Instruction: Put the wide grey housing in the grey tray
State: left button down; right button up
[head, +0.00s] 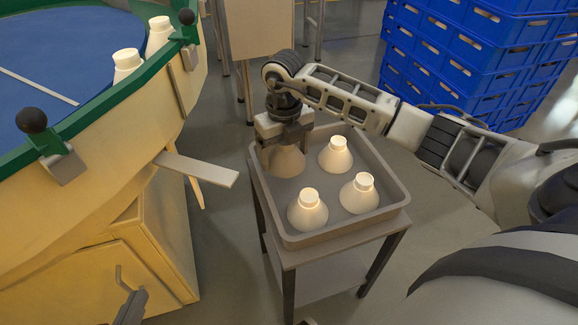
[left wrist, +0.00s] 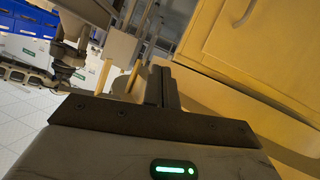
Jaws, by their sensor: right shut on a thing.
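The grey tray (head: 327,236) stands on a small side table in the head view. My right gripper (head: 284,143) points down over its back left corner and is shut on the wide grey housing (head: 283,160). The housing is upright within the tray's outline; I cannot tell whether it touches the floor. Its top is hidden by the fingers. My left gripper (head: 131,308) is at the lower left, near the yellow cabinet. Its fingers (left wrist: 165,88) are together and empty in the left wrist view.
Three pale housings with glowing necks stand in the tray: back (head: 335,155), front (head: 308,210), right (head: 360,194). Two more (head: 127,66) (head: 160,35) stand on the round table (head: 55,60) at left. A flat chute (head: 203,169) juts toward the tray. Blue crates (head: 465,55) are stacked behind.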

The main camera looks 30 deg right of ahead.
aim_at(288, 163)
jog(key=shift+w+d+f, duration=0.25)
jog(key=shift+d+f, duration=0.05)
jog(key=shift+f, duration=0.2)
jog(key=shift+w+d+f, duration=0.2)
jog(key=shift+d+f, duration=0.1)
jog(key=shift+f, duration=0.15)
jog(key=f+b, duration=0.2)
jog(key=f, duration=0.1)
jog(key=shift+w+d+f, duration=0.15)
jog(key=shift+d+f, duration=0.05)
jog(key=shift+f, duration=0.3)
jog(key=o, duration=0.7)
pick_arm(q)
jog(key=shift+d+r+t+h, duration=0.35)
jog(key=shift+r+t+h, duration=0.15)
jog(key=shift+r+t, duration=0.15)
jog(key=shift+r, duration=0.1)
